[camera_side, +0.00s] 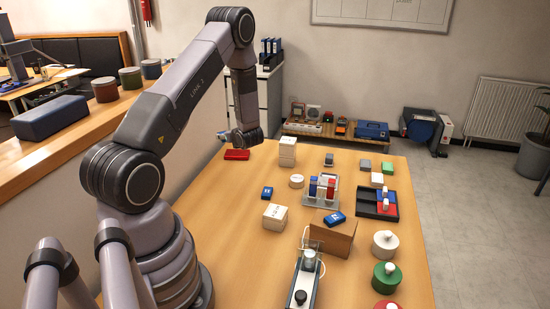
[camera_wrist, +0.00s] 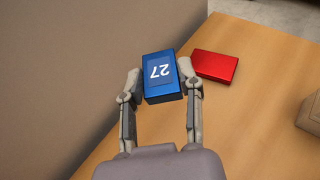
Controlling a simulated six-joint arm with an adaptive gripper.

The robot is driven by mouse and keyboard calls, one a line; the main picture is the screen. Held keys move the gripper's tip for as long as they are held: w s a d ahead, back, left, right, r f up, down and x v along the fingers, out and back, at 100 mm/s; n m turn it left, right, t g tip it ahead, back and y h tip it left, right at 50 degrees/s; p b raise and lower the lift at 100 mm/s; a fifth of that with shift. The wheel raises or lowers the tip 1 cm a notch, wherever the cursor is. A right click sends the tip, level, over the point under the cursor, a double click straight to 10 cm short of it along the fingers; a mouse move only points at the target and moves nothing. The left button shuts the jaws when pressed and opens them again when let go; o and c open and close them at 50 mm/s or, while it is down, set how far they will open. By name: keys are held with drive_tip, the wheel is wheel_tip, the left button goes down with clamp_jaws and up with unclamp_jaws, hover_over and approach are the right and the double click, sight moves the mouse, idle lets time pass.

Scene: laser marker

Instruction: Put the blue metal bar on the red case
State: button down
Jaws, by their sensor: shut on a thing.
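The red case (camera_wrist: 214,66) is a flat red block on the wooden table, to the right of the bar in that view. In the side view the red case (camera_side: 237,154) lies near the table's far left edge, just below my gripper (camera_side: 238,138). The bar looks held above the table and apart from the case; the exact height is hard to tell.
A stack of white boxes (camera_side: 287,152) stands right of the red case. A wall borders the table at left in the wrist view.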

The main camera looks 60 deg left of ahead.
drive_tip(key=w+a+f, duration=0.4)
drive_tip(key=w+a, duration=0.1)
drive_tip(key=a, duration=0.2)
hover_over(239, 155)
wheel_tip(239, 155, down, 5)
drive_tip(key=shift+a+f, duration=0.1)
drive_tip(key=shift+f, duration=0.05)
drive_tip(key=shift+a+f, duration=0.15)
drive_tip(key=shift+f, duration=1.5)
drive_tip(key=c, duration=0.7)
unclamp_jaws()
drive_tip(key=shift+f, duration=0.15)
